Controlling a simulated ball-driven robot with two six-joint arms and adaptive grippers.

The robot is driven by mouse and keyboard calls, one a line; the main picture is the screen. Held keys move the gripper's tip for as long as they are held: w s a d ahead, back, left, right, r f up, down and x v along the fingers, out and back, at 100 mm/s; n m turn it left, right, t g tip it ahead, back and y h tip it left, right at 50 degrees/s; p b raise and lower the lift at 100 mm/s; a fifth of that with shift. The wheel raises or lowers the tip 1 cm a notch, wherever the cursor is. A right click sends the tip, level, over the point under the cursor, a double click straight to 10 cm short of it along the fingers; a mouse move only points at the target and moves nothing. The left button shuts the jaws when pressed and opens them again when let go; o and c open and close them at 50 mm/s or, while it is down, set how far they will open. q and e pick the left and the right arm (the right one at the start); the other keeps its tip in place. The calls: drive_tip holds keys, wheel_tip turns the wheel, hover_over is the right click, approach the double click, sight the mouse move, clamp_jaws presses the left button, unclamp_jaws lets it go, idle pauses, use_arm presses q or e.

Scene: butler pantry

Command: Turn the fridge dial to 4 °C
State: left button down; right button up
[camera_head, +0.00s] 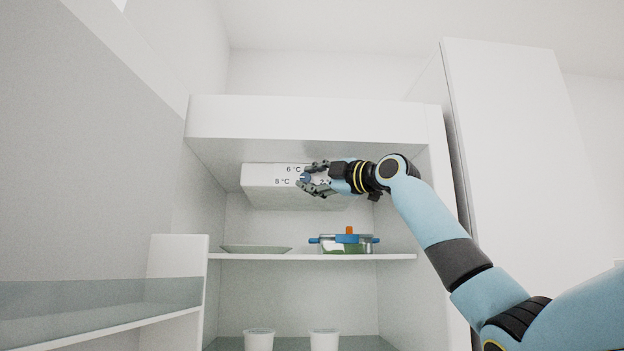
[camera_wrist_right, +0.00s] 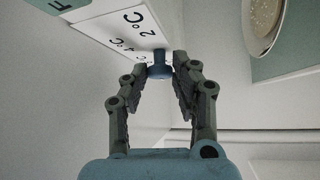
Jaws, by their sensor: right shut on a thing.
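The fridge dial is a small blue knob (camera_head: 305,178) on the front of a white control box (camera_head: 270,199) under the fridge ceiling. My right gripper (camera_head: 312,178) is shut on the knob, with a finger on each side. The right wrist view shows the dark fingers (camera_wrist_right: 160,64) around the blue knob (camera_wrist_right: 160,71). The labels 6 °C and 8 °C show in the head view; 2 °C and 4 °C show in the wrist view. The fingers hide part of the dial, and I cannot tell where it points. My left gripper is not in view.
On the shelf (camera_head: 300,257) below stand a flat green dish (camera_head: 255,249) and a clear container with blue clips (camera_head: 345,241). Two white tubs (camera_head: 259,340) (camera_head: 324,340) stand lower. The open door (camera_head: 178,255) with its rack is at left.

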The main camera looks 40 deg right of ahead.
drive_tip(key=shift+f, duration=0.1)
clamp_jaws()
drive_tip(key=n+g+h+b, duration=0.2)
drive_tip(key=n+h+b, duration=0.4)
drive_tip(key=n+h, duration=0.2)
drive_tip(key=a+n+g+h+b, duration=0.1)
drive_tip(key=n+g+h+b, duration=0.2)
drive_tip(key=n+h+b, duration=0.3)
drive_tip(key=w+a+n+g+h+b, duration=0.1)
drive_tip(key=n+g+h+b, duration=0.2)
drive_tip(key=n+h, duration=0.9)
drive_tip(key=shift+a+n+b, duration=0.15)
drive_tip(key=shift+n+b, duration=1.7)
drive_tip(key=shift+n, duration=1.05)
drive_tip(key=shift+w+f+m+g+h+p, duration=0.1)
drive_tip(key=shift+m+g+h+p, duration=0.2)
drive_tip(key=shift+m+g+p, duration=0.85)
